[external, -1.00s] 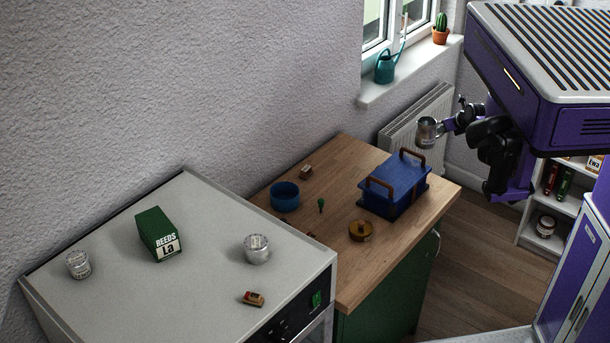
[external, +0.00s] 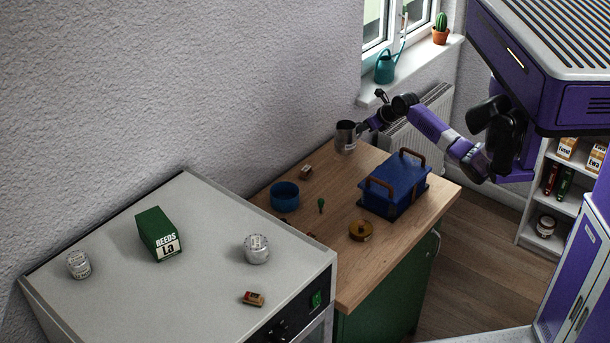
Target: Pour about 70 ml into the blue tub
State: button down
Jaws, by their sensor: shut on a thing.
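The blue tub (external: 285,197) is a round, open container standing on the wooden counter, near the wall. My gripper (external: 361,130) is shut on a metal jug (external: 346,137) and holds it upright in the air, above the back of the counter. The jug is up and to the right of the tub in the picture, apart from it. What is inside the jug and the tub cannot be made out.
A small wooden block (external: 305,172), a green item (external: 321,205), a round brass-coloured tin (external: 360,230) and a blue box with brown handles (external: 395,184) stand on the counter (external: 400,253). The white top (external: 205,230) at left holds a green box (external: 158,233) and metal tins.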

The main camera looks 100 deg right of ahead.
jog(key=w+a+n+y+p, duration=0.1)
jog(key=w+a, duration=0.4)
jog(key=w, duration=0.2)
jog(key=w+a+r+n+t+p, duration=0.1)
jog(key=w+a, duration=0.3)
jog(key=w, duration=0.4)
jog(key=shift+a+r+n+t+y, duration=0.15)
jog(key=shift+a+n+t+y, duration=0.2)
jog(key=shift+n, duration=0.25)
jog(key=shift+a, duration=0.15)
jog(key=w+a+r+n+g+h+b, duration=0.4)
jog(key=w+a+n+g+h, duration=0.1)
jog(key=w+a+h, duration=0.1)
jog(key=shift+a+r+g+h, duration=0.15)
jog(key=shift+a+g+h, duration=0.2)
jog(key=shift+h, duration=0.2)
jog(key=shift+w+a+r+n+h, duration=0.2)
jog(key=shift+w+r+n+h, duration=0.1)
jog(key=shift+r, duration=0.1)
